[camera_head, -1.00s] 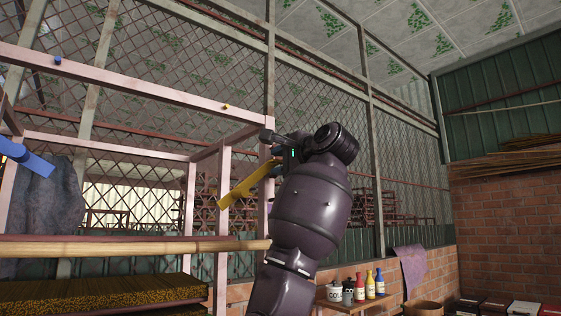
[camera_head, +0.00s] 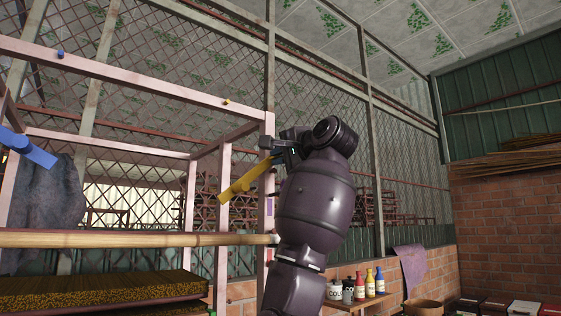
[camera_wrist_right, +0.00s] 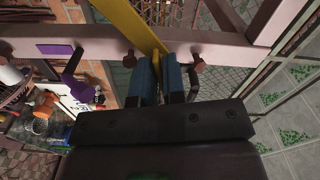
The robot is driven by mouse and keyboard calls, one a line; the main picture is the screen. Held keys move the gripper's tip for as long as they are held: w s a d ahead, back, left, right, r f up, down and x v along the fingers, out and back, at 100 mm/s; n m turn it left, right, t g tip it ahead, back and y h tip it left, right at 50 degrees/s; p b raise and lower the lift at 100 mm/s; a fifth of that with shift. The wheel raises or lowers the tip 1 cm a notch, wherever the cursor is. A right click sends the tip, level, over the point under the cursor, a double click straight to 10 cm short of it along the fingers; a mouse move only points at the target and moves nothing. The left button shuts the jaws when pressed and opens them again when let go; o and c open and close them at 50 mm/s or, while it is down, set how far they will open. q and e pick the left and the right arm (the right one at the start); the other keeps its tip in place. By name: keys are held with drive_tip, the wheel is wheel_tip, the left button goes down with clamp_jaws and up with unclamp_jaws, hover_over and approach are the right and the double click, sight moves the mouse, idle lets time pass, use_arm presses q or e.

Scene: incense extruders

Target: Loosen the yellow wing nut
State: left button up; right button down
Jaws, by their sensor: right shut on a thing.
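The yellow wing nut (camera_head: 243,182) shows in the head view as a long flat bar beside the pink frame, tilted with its left end lower. It also shows in the right wrist view (camera_wrist_right: 128,24), running from the top edge to my fingers. My right gripper (camera_head: 276,153) is at the bar's upper right end. In the right wrist view its blue-padded fingers (camera_wrist_right: 159,68) are closed around the bar's near end. The exact contact is partly hidden between the fingers. My left gripper is out of view.
A blue bar (camera_head: 26,148) sits at the far left. The pink frame (camera_head: 130,84) carries small blue and yellow knobs on its top beam. A bamboo pole (camera_head: 130,240) crosses below. Bottles (camera_head: 369,283) stand on a shelf at lower right. Purple parts (camera_wrist_right: 75,84) lie near the fingers.

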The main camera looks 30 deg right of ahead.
drive_tip(key=n+b, duration=0.1)
drive_tip(key=n, duration=0.2)
drive_tip(key=shift+f+n, duration=0.1)
drive_tip(key=shift+n, duration=0.2)
drive_tip(key=n, duration=0.4)
drive_tip(key=shift+n, duration=0.3)
drive_tip(key=n, duration=0.5)
drive_tip(key=shift+p, duration=0.3)
drive_tip(key=shift+n+p, duration=0.3)
drive_tip(key=shift+n, duration=1.3)
drive_tip(key=c, duration=1.2)
unclamp_jaws()
